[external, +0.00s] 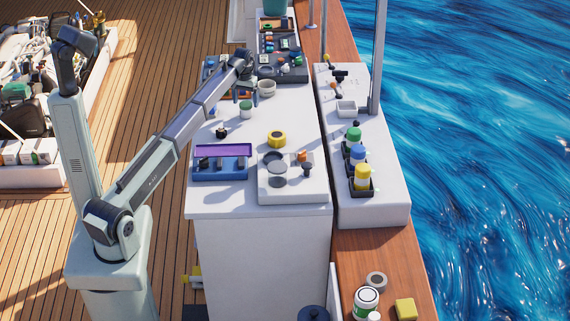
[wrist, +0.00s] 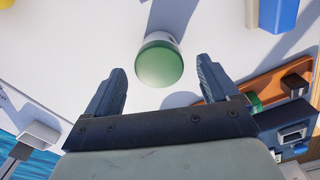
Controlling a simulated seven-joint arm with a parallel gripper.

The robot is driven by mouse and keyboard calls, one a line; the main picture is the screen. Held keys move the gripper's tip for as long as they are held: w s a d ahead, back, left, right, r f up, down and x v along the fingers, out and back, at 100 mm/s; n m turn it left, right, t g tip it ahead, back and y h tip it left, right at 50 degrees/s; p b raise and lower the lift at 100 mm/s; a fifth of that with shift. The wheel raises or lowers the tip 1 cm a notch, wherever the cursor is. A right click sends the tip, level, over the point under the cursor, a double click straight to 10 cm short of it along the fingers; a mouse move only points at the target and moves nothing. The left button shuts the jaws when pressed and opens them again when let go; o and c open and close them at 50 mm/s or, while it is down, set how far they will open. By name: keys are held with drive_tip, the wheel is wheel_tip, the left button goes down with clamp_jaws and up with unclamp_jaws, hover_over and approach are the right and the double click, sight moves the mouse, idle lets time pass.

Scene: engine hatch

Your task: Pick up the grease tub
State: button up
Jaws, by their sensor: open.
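A small white tub with a green lid (external: 246,110), which looks like the grease tub, stands upright on the white counter. It also shows in the wrist view (wrist: 159,64), lid towards the camera, roughly centred between my fingers. My gripper (external: 246,97) hangs above and just behind the tub in the external view. In the wrist view my gripper (wrist: 161,74) is open, with one finger to each side of the lid and no visible contact. The exact height of the fingertips over the tub is hard to tell.
A grey cup (external: 266,88) stands close behind the tub. An orange tray (wrist: 255,80) lies right of my fingers in the wrist view. A yellow round item (external: 277,138), a blue box (external: 221,174) and a white block with wells (external: 292,190) stand nearer the front.

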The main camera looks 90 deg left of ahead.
sight(246, 103)
drive_tip(key=f, duration=0.5)
drive_tip(key=shift+d, duration=0.2)
drive_tip(key=shift+r, duration=0.1)
drive_tip(key=c, duration=1.2)
drive_tip(key=shift+r, duration=0.1)
